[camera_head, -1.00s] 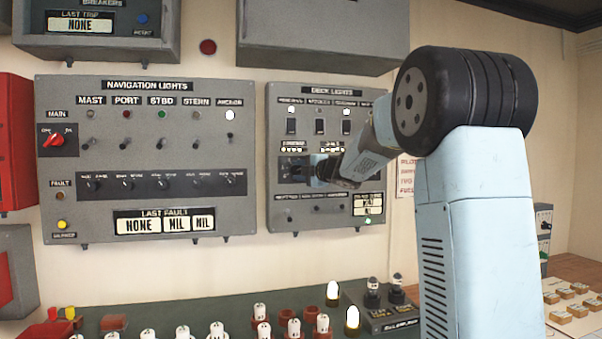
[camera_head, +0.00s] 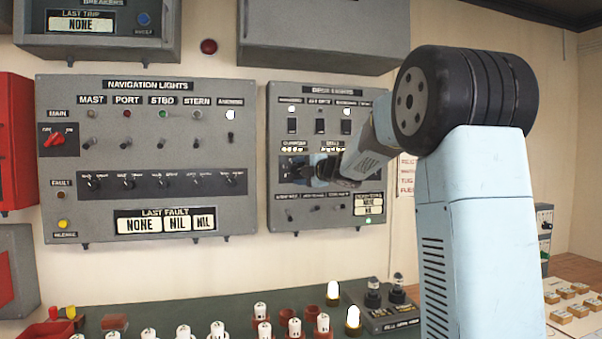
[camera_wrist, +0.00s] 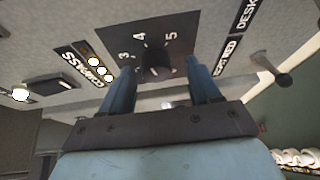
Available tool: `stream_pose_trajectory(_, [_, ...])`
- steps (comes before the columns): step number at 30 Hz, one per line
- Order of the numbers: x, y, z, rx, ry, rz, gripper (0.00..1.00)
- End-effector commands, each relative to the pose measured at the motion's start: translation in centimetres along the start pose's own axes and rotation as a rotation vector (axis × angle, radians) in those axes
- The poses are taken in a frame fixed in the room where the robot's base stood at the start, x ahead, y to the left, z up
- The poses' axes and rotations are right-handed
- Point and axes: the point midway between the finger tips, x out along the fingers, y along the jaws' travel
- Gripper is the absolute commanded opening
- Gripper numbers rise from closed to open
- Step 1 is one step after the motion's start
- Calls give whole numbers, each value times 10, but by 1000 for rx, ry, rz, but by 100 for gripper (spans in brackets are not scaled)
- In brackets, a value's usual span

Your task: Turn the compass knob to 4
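The compass knob (camera_wrist: 156,62) is a dark round knob on a black plate (camera_wrist: 128,36) marked 3, 4 and 5 in the wrist view. In the head view my gripper (camera_head: 312,168) is in front of the DECK LIGHTS panel (camera_head: 376,105), at the black plate (camera_head: 287,162), and the knob is hidden. The knob's pointer direction is not clear.
A small lever (camera_wrist: 272,66) sticks out to the right of the plate in the wrist view. A black switch (camera_wrist: 52,83) is to the left. In the head view, the NAVIGATION LIGHTS panel (camera_head: 60,100) is left, and a green console (camera_head: 180,307) with several lamps is below.

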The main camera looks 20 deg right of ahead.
Motion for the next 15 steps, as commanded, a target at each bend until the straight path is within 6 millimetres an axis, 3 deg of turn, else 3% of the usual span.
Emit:
stream_pose_trajectory(8, [-6, 2, 1, -1, -3, 2, 62])
stream_pose_trajectory(15, [-44, 2, 1, -2, -4, 3, 62])
